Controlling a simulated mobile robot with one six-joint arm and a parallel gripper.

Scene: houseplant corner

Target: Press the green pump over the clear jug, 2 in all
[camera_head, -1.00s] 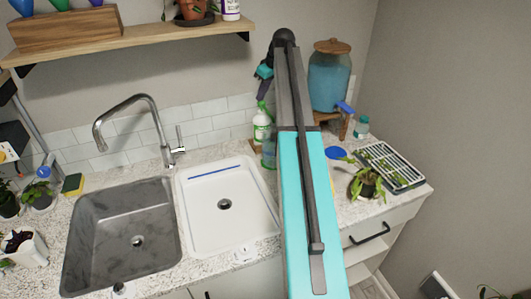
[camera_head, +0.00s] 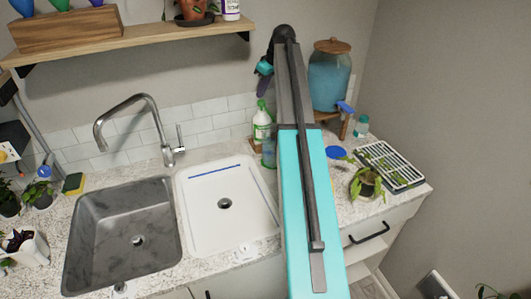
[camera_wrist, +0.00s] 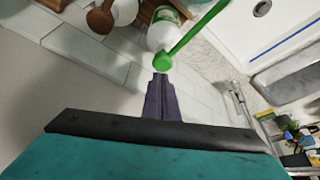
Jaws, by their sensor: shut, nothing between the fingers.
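The white pump bottle (camera_head: 261,132) with its green pump (camera_head: 262,105) stands against the back wall, right of the white sink. In the wrist view the green pump (camera_wrist: 163,62) shows its spout reaching up and to the right. The clear jug (camera_head: 268,153) stands just in front of the bottle, partly hidden by my arm. My gripper (camera_head: 261,93) is shut and empty, just above the pump head. In the wrist view my gripper (camera_wrist: 160,78) has its fingertips at the pump head's edge; I cannot tell whether they touch.
A large blue drink dispenser (camera_head: 330,78) stands on a wooden stand to the right. A wooden shelf (camera_head: 130,40) overhangs the left.

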